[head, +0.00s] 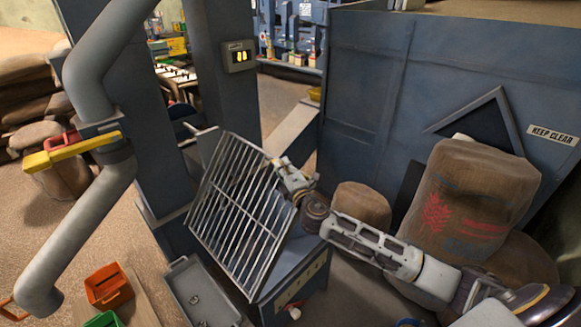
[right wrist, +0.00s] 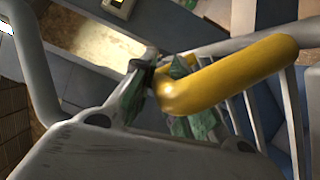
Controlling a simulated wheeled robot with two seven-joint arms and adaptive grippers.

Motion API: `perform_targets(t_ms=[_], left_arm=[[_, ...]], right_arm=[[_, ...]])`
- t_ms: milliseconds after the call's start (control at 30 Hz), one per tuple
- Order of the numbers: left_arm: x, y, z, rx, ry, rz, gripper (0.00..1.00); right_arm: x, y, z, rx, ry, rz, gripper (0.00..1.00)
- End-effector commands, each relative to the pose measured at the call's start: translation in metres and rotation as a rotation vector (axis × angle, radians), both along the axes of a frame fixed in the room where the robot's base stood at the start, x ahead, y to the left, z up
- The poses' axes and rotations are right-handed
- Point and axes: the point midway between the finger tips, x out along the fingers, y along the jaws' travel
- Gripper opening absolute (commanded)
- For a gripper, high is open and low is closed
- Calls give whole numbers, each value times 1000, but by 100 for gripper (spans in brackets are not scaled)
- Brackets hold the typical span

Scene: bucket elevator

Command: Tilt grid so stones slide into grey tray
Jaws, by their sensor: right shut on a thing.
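The grid (head: 240,206), a frame of metal bars, stands steeply tilted above a blue-grey housing, its lower edge toward the grey tray. The grey tray (head: 178,279) lies below and left of the grid, with a few small grey stones (head: 196,299) in it. No stones show clearly on the bars. My right gripper (head: 284,168) is at the grid's upper right edge. In the right wrist view its green-padded fingers (right wrist: 160,100) are shut on a yellow handle (right wrist: 235,72), with grid bars behind. My left gripper is not in view.
An orange bin (head: 107,286) and a green bin (head: 104,320) stand left of the tray. A grey pipe with a yellow lever (head: 72,151) rises at the left. Sacks (head: 475,205) crowd the right, near my right arm. A blue wall stands behind.

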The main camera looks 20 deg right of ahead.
Motion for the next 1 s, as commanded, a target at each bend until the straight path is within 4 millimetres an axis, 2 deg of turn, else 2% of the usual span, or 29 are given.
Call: perform_targets(t_ms=[33, 200, 633, 667, 800, 1000], left_arm=[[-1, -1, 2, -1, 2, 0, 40], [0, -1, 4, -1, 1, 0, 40], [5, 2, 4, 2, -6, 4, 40], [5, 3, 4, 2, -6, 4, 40], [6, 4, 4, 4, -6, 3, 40], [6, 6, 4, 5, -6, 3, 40]], right_arm=[[-3, 8, 2, -4, -1, 10, 0], [-6, 14, 7, -21, -9, 8, 0], [-6, 14, 8, -24, -11, 6, 0], [-6, 14, 8, -25, -11, 6, 19], [-6, 13, 8, -25, -11, 3, 37], [-6, 12, 8, -26, -11, 1, 37]])
